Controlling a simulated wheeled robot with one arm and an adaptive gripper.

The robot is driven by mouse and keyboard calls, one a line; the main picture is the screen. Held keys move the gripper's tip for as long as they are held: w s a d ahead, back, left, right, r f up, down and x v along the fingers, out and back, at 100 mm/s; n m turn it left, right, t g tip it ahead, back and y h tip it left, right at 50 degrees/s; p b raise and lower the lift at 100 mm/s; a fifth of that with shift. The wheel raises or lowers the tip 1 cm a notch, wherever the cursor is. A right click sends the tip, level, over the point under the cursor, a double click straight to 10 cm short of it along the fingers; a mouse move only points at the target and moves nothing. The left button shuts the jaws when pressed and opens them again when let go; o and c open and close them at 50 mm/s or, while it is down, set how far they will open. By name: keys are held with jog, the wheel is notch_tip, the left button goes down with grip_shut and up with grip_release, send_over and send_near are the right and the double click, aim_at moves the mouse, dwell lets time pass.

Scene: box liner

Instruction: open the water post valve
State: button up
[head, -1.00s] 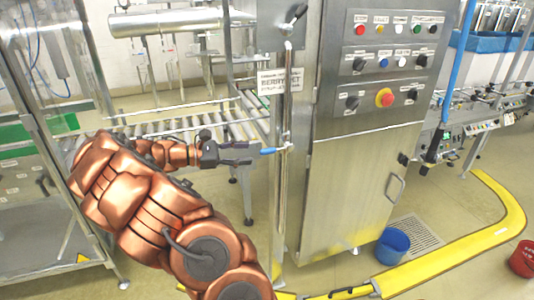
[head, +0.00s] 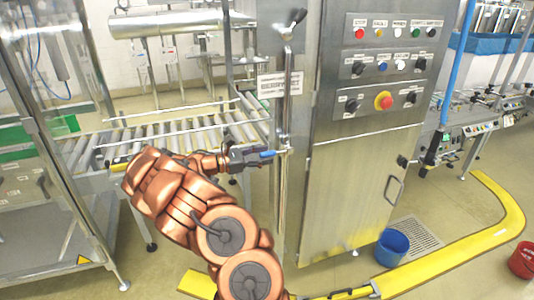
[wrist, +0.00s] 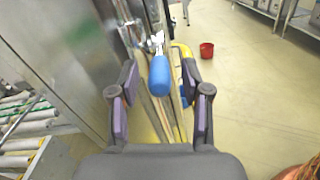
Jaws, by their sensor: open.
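The water post (head: 284,110) is a slim upright steel pipe beside the steel control cabinet. Its valve has a blue handle (head: 268,153) that points left from the post in the head view. In the wrist view the blue handle (wrist: 159,77) points toward the camera, between the fingers. My gripper (head: 260,154) is at the handle's free end. In the wrist view my gripper (wrist: 160,90) is open, with a finger on each side of the handle and a visible gap to both. Contact with the handle is not visible.
The steel cabinet (head: 350,190) with buttons stands right of the post. A roller conveyor (head: 180,135) lies behind my arm. A yellow floor guard (head: 430,268) curves around the cabinet, near a blue bucket (head: 391,247) and a red bucket (head: 523,260).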

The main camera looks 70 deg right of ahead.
jog(key=shift+s+d, duration=0.5)
grip_shut()
dwell(0.5)
